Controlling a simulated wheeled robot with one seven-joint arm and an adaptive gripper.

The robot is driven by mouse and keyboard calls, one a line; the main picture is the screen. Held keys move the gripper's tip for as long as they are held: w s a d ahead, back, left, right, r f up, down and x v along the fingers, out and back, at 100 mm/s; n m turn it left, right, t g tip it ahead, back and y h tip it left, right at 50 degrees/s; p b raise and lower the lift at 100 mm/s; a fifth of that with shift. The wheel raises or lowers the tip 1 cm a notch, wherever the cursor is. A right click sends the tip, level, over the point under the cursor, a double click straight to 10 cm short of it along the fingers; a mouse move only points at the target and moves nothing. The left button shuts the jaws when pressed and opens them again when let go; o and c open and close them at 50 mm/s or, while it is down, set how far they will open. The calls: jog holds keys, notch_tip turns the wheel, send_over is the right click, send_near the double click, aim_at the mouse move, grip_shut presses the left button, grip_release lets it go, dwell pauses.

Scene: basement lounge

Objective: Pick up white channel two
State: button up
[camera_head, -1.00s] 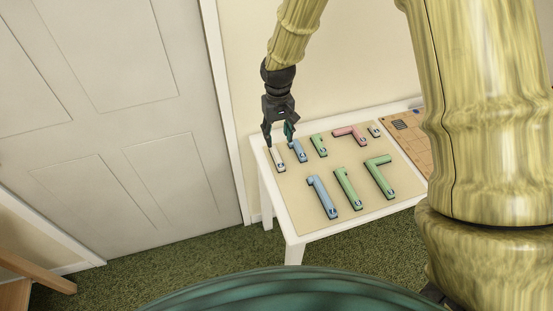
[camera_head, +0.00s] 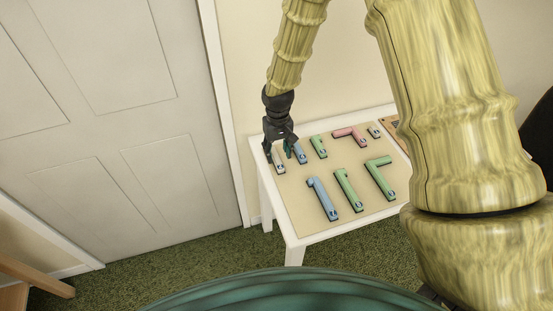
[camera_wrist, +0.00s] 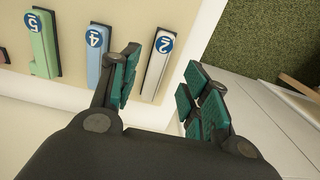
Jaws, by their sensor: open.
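The white channel two (camera_wrist: 157,68) is a narrow white bar with a dark edge and a blue round label "2". In the wrist view it lies between my gripper's spread fingers, beyond their tips. Whether a finger touches the bar I cannot tell.
A blue channel labelled 4 (camera_wrist: 95,55) lies close beside it, near one finger. A green channel labelled 5 (camera_wrist: 43,45) is farther left. Several other coloured channels lie on the white-framed table (camera_head: 293,240). A wall stands behind, a door (camera_head: 120,110) left.

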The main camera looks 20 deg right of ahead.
aim_at(278, 162)
jog(key=shift+d+f+p, duration=0.1)
jog(key=shift+f+p, duration=0.65)
jog(key=shift+f, duration=1.6)
jog(key=c, duration=1)
